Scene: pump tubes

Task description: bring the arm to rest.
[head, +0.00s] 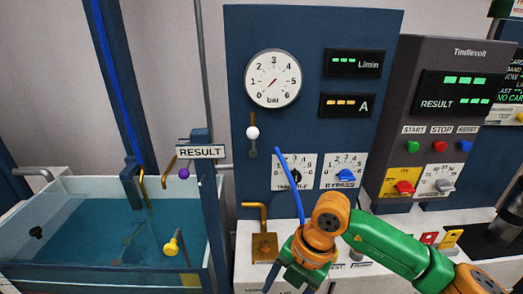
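My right arm, green and orange, reaches in from the lower right. Its gripper (290,284) points down at the bottom edge, in front of the white bench, and its fingertips are cut off, so I cannot tell whether it is open or shut. A thin blue tube (291,178) rises from beside the orange wrist and passes in front of the throttle dial (306,168). Whether it is attached to the gripper is unclear. My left gripper is not in view.
A water tank (75,271) stands at the left, with a RESULT sign (200,152) beside it. The blue panel (315,50) carries a bar gauge (273,78) and bypass knob (347,181). A grey Tindlevolt unit (466,53) stands right. A brass fitting (264,246) stands left of my gripper.

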